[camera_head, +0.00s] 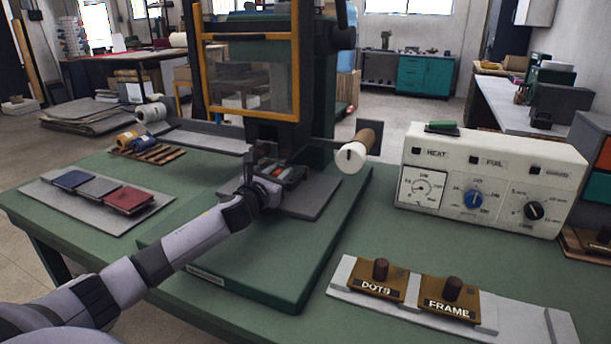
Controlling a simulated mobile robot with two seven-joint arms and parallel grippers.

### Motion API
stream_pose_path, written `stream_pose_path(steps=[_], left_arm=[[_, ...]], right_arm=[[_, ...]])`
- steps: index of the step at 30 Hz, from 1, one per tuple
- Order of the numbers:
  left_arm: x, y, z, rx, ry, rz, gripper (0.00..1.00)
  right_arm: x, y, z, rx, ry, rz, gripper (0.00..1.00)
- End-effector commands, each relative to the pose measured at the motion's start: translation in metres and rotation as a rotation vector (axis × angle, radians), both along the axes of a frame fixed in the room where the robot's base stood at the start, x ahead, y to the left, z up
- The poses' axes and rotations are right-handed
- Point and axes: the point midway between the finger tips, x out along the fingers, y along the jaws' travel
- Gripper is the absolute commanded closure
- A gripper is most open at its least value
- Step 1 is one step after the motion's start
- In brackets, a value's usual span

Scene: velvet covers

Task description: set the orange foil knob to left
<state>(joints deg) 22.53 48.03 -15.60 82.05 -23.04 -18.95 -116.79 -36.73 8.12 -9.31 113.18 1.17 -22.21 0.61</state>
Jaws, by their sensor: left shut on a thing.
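My left gripper (272,186) reaches over the press bed (312,196) at the foot of the dark green press (318,110). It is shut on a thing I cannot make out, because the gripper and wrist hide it. Small orange-red and grey bits show beside the fingers. The white control box (490,170) stands at the right, labelled HEAT and FOIL, with a dial gauge (422,187), a blue knob (473,199) and a black knob (533,210). I see no knob that is clearly orange. My right gripper is out of view.
A brown-and-white roller (358,152) sticks out right of the press. A yellow-framed guard (250,75) hangs above the bed. DOTS (381,281) and FRAME (450,297) blocks lie front right. Coloured covers (125,200) lie left. Green tabletop is clear between press and control box.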

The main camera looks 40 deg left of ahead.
Motion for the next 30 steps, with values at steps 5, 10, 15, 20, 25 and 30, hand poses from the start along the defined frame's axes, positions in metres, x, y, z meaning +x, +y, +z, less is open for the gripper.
stream_pose_path(steps=[5,10,15,20,25,30], left_arm=[[-0.010,0.042,0.000,0.004,0.000,0.006,1.00],[-0.015,0.063,0.000,0.001,-0.001,0.005,1.00],[-0.017,0.072,0.001,0.000,-0.003,0.003,1.00],[-0.017,0.073,0.001,-0.001,-0.003,0.003,1.00],[-0.017,0.072,0.001,-0.001,-0.003,0.003,1.00],[-0.017,0.072,0.001,-0.001,-0.003,0.002,0.45]], right_arm=[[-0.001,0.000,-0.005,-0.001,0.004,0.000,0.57],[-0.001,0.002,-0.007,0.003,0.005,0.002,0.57],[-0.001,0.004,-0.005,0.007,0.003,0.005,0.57],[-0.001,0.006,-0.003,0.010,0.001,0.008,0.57],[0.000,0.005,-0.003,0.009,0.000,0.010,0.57],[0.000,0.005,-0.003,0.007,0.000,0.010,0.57]])
